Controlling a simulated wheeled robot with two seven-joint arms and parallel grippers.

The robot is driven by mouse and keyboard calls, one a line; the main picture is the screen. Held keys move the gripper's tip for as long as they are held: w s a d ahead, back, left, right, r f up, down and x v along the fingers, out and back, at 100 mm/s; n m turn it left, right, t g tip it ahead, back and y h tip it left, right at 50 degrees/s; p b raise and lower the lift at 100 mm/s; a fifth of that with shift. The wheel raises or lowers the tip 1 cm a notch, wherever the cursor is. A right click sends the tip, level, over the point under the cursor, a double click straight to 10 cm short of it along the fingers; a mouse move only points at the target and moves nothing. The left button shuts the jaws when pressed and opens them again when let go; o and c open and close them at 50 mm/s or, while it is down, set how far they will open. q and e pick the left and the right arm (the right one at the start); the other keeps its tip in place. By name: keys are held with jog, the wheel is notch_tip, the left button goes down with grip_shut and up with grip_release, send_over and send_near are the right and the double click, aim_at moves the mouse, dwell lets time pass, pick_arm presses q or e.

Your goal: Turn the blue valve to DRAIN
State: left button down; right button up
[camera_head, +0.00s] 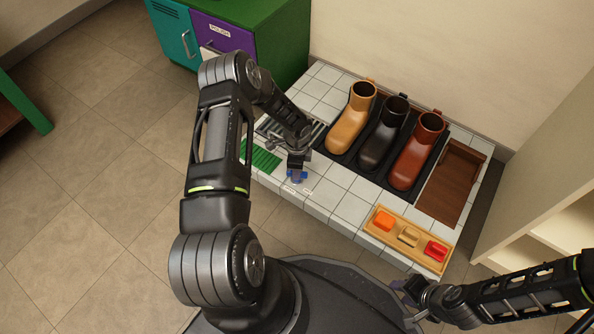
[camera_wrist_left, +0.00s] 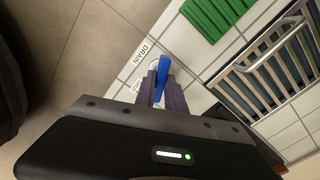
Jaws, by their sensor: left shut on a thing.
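The blue valve (camera_head: 297,176) sits near the front edge of the white tiled platform. My left gripper (camera_head: 297,166) reaches down onto it from above. In the left wrist view the blue handle (camera_wrist_left: 163,72) stands between the two fingers, and the gripper (camera_wrist_left: 164,88) is shut on it. A label reading DRAIN (camera_wrist_left: 141,51) lies to the upper left of the handle. A second label (camera_wrist_left: 136,87), partly hidden by a finger, lies at its left. My right gripper (camera_head: 414,296) is low at the right, away from the valve; its jaw opening is unclear.
A green ribbed mat (camera_head: 262,156) and a metal grate (camera_wrist_left: 262,70) lie beside the valve. Three boots, including a tan one (camera_head: 351,125), stand on a black tray behind. A wooden tray (camera_head: 440,264) with coloured blocks is at the front right.

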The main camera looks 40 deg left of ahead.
pick_arm(q)
jog(key=n+b, duration=0.1)
jog(key=n, duration=1.1)
jog(key=shift+n, duration=0.4)
jog(key=c, duration=1.4)
grip_release()
jog(key=shift+r, duration=0.1)
notch_tip(320, 180, up, 8)
jog(key=p, duration=0.3)
jog(key=shift+f, duration=0.2)
